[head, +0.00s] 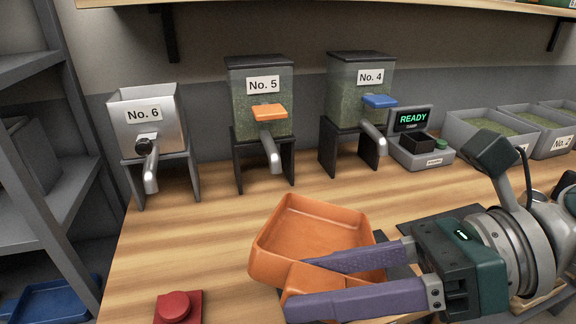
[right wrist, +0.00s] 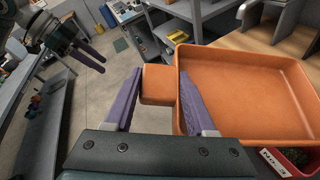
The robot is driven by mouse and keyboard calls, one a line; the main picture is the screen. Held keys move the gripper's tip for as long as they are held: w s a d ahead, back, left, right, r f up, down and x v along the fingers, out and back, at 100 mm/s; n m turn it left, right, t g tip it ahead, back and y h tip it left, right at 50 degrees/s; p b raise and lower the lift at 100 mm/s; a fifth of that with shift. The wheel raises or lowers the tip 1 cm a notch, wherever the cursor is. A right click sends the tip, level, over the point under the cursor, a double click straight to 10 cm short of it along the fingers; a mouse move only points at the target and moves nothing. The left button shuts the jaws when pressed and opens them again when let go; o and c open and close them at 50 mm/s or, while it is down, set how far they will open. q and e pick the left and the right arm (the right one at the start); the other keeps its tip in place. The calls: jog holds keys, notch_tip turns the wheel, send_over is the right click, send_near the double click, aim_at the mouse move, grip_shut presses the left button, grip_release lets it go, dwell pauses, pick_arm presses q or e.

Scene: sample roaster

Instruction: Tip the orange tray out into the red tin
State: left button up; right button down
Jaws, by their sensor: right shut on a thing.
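The orange tray (head: 312,228) is held up over the front of the bench, with its handle toward my right gripper (head: 298,284). The gripper's purple fingers are shut on the handle, which shows between them in the right wrist view (right wrist: 157,86). The tray's visible floor is bare in the right wrist view (right wrist: 245,95). A red container (right wrist: 291,147) with green contents and a white label shows partly below the tray in that view; the tray hides the rest. My left gripper (right wrist: 103,65) is at the upper left there, its fingers apart and empty.
Hoppers No. 6 (head: 150,125), No. 5 (head: 262,85) and No. 4 (head: 360,85) stand along the back. A red button (head: 175,307) is at front left. The bench's left middle is clear.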

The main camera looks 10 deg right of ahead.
notch_tip(320, 180, down, 8)
jog(key=s+a+n+t+h, duration=0.1)
jog(key=n+h, duration=0.1)
jog(key=h, duration=0.1)
jog(key=shift+s+a+f+n+b, duration=0.25)
jog(key=shift+a+n+b, duration=0.05)
jog(key=shift+a+n, duration=0.1)
jog(key=shift+d, duration=0.1)
